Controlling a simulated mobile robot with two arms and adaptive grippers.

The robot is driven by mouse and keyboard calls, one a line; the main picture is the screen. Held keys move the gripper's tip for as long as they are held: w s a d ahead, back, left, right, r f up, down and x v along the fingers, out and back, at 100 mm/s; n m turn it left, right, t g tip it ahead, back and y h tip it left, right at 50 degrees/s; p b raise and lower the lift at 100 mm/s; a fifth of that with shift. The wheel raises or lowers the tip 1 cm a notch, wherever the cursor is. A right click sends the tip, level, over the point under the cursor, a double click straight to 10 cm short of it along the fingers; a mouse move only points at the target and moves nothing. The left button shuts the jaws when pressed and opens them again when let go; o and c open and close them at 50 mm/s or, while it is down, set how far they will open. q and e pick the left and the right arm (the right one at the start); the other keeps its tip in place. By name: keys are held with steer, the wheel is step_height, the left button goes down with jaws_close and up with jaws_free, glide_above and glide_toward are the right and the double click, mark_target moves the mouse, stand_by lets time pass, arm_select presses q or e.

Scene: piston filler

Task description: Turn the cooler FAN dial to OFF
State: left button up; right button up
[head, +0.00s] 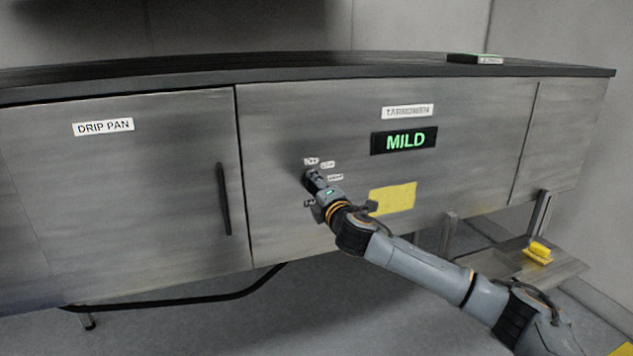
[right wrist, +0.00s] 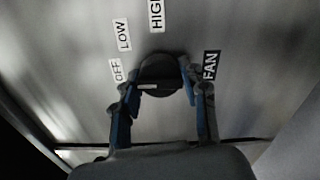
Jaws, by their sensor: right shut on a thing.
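The round black FAN dial (right wrist: 160,68) is on the grey metal front of the cooler, with a short white mark on its face. In the right wrist view the mark lies toward the left side, near and slightly below the OFF label (right wrist: 117,70). The LOW label (right wrist: 123,34) and HIGH label (right wrist: 156,14) are farther round, and the FAN label (right wrist: 210,65) is on the right. My right gripper (right wrist: 161,86) has its fingers on either side of the dial, shut on it. In the head view my right gripper (head: 314,180) largely hides the dial. My left gripper is out of view.
The panel also has a green-lettered MILD display (head: 404,140), a yellow note (head: 392,198) and a DRIP PAN door (head: 110,180) with a dark vertical handle (head: 223,199). A yellow object (head: 538,252) sits on a low shelf at right.

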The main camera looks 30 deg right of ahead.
steer(key=shift+n, duration=0.3)
steer(key=o, duration=1.1)
steer(key=shift+w, duration=0.1)
steer(key=shift+o, duration=0.2)
steer(key=v, duration=1.2)
